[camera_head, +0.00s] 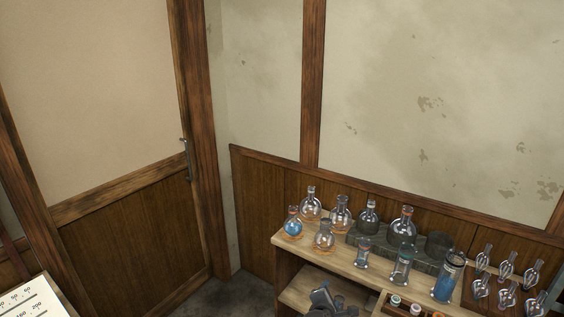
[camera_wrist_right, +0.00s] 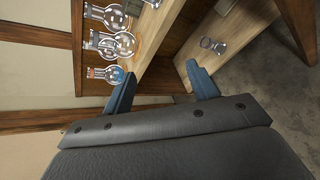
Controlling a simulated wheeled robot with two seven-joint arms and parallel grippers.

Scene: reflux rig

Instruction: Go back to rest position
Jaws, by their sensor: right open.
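My right gripper (camera_head: 324,299) shows at the bottom of the head view, in front of the wooden shelf. In the right wrist view its two blue-grey fingers (camera_wrist_right: 163,90) stand wide apart with nothing between them. The fingers are in front of the shelf's wooden edge, apart from the glassware. My left gripper is not in the head view.
The wooden shelf (camera_head: 285,242) holds several round flasks, one with blue liquid (camera_head: 293,226), and a blue-filled cylinder (camera_head: 446,283). Clear glass pieces (camera_head: 507,268) hang at the right. A door (camera_head: 130,235) is at the left. A scale card (camera_head: 25,300) is at lower left.

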